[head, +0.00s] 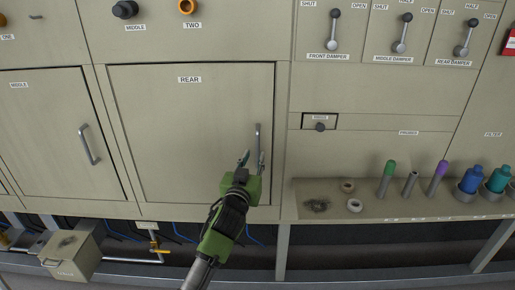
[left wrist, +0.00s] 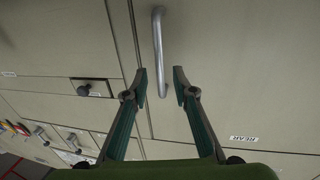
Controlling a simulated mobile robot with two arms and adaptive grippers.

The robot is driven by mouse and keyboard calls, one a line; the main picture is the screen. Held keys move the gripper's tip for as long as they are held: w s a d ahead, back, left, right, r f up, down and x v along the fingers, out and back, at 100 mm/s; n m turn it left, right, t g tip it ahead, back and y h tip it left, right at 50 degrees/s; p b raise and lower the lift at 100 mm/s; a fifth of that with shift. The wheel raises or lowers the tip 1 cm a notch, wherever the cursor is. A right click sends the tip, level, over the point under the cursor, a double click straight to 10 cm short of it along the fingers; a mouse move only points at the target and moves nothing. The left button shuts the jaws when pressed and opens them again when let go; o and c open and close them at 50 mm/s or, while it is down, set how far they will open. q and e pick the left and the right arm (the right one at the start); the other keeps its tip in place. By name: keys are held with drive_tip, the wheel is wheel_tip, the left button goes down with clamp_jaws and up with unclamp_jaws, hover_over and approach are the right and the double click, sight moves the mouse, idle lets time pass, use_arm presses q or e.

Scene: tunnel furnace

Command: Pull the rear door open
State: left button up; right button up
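The rear door (head: 165,135) is a beige panel labelled REAR and looks shut in its frame. Its handle (head: 258,138) is a vertical metal bar near the door's right edge. My left gripper (head: 252,161) is at the lower part of the handle, with its fingers open. In the left wrist view the handle (left wrist: 158,45) runs down to between the two spread fingertips of the left gripper (left wrist: 160,77). The fingers are on either side of the bar's end and do not look closed on it. My right gripper is not in view.
Left of the rear door is the middle door (head: 55,130) with its own handle (head: 89,145). A shelf (head: 330,190) at right holds rings, coloured rods and bottles. A metal box (head: 72,258) and pipes are low at left. Damper levers (head: 333,30) are above right.

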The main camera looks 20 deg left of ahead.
sight(257, 150)
use_arm(q)
drive_tip(key=shift+w+a, duration=0.15)
drive_tip(key=shift+w, duration=1.3)
drive_tip(key=shift+w+a, duration=0.1)
drive_tip(key=shift+w, duration=1.3)
clamp_jaws()
